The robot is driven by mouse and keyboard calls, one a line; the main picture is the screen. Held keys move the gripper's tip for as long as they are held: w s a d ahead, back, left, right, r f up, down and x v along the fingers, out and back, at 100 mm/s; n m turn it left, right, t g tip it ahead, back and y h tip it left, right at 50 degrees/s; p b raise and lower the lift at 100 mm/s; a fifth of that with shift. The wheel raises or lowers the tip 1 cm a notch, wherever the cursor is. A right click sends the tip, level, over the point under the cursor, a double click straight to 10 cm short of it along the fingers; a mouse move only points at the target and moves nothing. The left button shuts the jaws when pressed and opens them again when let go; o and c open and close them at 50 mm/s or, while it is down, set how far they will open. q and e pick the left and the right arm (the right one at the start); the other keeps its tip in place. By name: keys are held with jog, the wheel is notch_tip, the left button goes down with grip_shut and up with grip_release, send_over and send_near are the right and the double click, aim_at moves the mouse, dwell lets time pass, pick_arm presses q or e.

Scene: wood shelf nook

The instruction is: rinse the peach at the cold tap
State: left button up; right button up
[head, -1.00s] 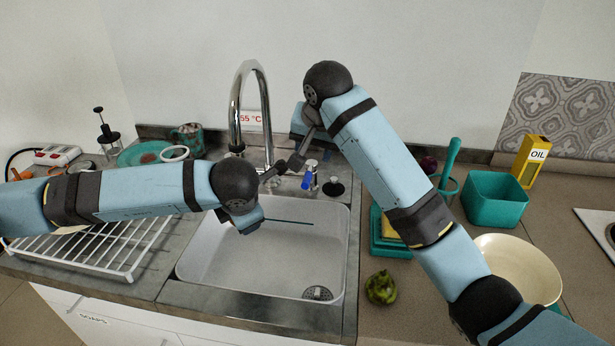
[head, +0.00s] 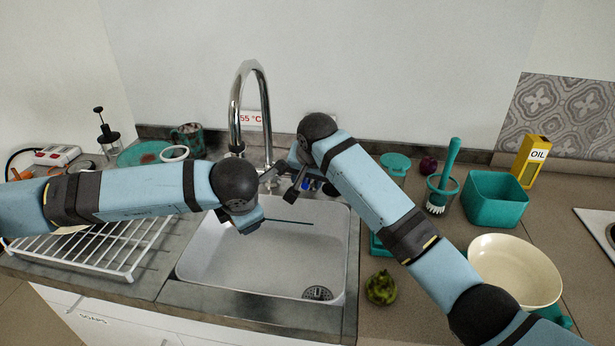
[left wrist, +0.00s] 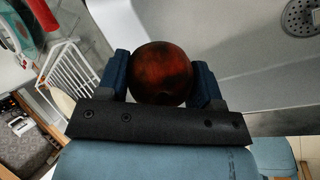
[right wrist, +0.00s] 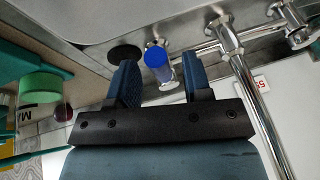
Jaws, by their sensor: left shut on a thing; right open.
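The dark red peach (left wrist: 162,72) is held between the two fingers of my left gripper (left wrist: 160,84), which is shut on it, over the sink's edge area. In the head view the peach is hidden behind my left arm. The chrome tap (head: 236,105) arches up behind the sink (head: 240,265). My right gripper (right wrist: 159,66) is open and empty. A blue-capped cold tap knob (right wrist: 156,57) shows between its fingers in the right wrist view; I cannot tell whether they touch it. The knob's blue also shows beside my right gripper in the head view (head: 309,184).
A white dish rack (head: 95,250) stands left of the sink. On the right counter are a green fruit (head: 381,288), a cream bowl (head: 515,270), a teal container (head: 495,200), a brush (head: 443,180) and a yellow oil box (head: 530,160). The basin is mostly clear.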

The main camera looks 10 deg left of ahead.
jog(key=shift+c, duration=0.3)
grip_shut()
jog(key=d+n+y, duration=0.1)
jog(key=d+n, duration=0.1)
jog(key=shift+w+n+g, duration=0.1)
jog(key=shift+n+g, duration=0.2)
jog(key=shift+o, duration=0.3)
grip_release()
jog(key=v, duration=1.2)
jog(key=shift+d, duration=0.1)
